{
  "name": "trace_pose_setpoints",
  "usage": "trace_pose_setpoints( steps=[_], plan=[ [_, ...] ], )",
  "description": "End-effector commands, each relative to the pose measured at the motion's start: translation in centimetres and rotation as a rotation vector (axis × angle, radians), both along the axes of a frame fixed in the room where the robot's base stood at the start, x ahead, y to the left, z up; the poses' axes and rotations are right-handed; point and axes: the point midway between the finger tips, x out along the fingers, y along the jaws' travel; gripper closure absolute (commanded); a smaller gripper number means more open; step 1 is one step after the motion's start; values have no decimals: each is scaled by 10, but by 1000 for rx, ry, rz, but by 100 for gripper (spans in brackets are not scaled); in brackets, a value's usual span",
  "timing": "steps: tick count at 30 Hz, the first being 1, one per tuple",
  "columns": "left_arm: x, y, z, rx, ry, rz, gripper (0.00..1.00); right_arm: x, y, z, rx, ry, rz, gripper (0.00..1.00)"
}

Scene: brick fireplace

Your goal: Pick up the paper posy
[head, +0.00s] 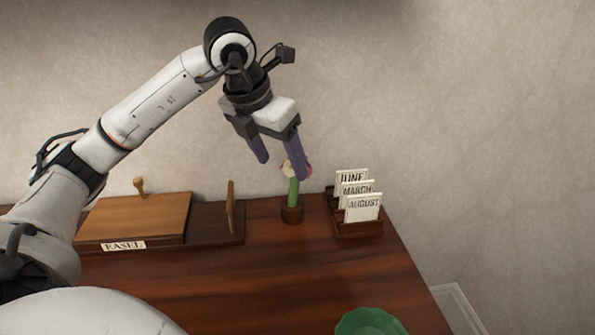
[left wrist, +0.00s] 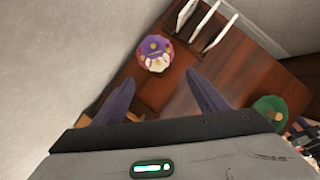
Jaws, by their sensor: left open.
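The paper posy (head: 293,190) stands upright in a small brown holder (head: 292,215) near the back of the table, with a green stem and a flower head partly hidden behind a finger in the head view. In the left wrist view its purple, white and pink head (left wrist: 155,53) shows from above, beyond the fingertips. My left gripper (head: 281,170) is open with purple fingers and points down, just above and in front of the posy. The fingers in the left wrist view (left wrist: 160,82) have nothing between them. My right gripper is not in view.
A card rack (head: 358,228) with month cards stands right of the posy. The wall is close behind.

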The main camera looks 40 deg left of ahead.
Motion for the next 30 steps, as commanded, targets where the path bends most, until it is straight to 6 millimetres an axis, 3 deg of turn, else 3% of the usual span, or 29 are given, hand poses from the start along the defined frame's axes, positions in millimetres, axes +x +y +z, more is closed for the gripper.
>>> trace_pose_setpoints(
  steps=[7, 14, 22, 30],
  plan=[
    [13, 1, -35, -4, 6, -2, 34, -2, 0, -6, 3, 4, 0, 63],
    [21, 3, -51, -4, 4, -2, 34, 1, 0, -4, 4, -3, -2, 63],
    [37, 8, -87, -5, 4, -2, 34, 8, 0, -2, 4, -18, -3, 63],
    [39, 9, -92, -3, 2, -3, 34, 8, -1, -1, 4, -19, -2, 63]
  ],
)
